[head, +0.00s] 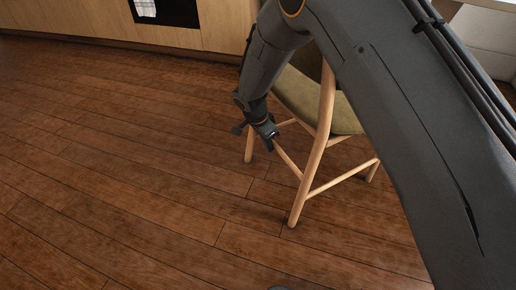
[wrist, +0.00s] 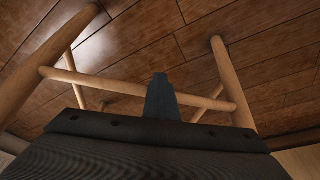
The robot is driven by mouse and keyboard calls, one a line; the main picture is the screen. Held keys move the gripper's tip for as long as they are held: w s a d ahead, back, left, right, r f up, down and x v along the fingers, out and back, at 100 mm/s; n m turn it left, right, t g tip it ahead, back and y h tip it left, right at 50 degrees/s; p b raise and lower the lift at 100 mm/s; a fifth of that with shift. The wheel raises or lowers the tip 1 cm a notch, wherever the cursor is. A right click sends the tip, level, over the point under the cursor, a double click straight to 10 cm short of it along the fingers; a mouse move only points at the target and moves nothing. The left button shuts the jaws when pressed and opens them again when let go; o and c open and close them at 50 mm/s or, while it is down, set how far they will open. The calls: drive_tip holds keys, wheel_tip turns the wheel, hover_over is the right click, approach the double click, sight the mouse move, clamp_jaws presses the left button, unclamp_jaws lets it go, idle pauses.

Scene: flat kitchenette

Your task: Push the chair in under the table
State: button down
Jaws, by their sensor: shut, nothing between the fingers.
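The chair (head: 312,104) has an olive-green seat and light wooden legs joined by rungs. It stands on the floor right of centre in the head view, partly hidden behind my arm. My gripper (head: 270,138) is low beside the chair, close to a side rung below the seat. In the wrist view my shut gripper (wrist: 161,97) points at a wooden rung (wrist: 110,84) between two legs. It overlaps the rung there; I cannot tell whether it touches. Nothing is held. A pale surface (head: 490,5) at the top right may be the table's edge; most of it is out of view.
Wooden cabinets (head: 120,31) with a dark oven front (head: 168,10) and a hanging towel (head: 145,7) line the back. A pale seat-like piece (head: 486,38) stands at the right. The plank floor (head: 110,150) at left and in front is clear.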

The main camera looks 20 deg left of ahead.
drive_tip(key=w+d+p, duration=0.1)
drive_tip(key=w+d, duration=0.4)
drive_tip(key=w, duration=0.3)
drive_tip(key=shift+w+d, duration=0.35)
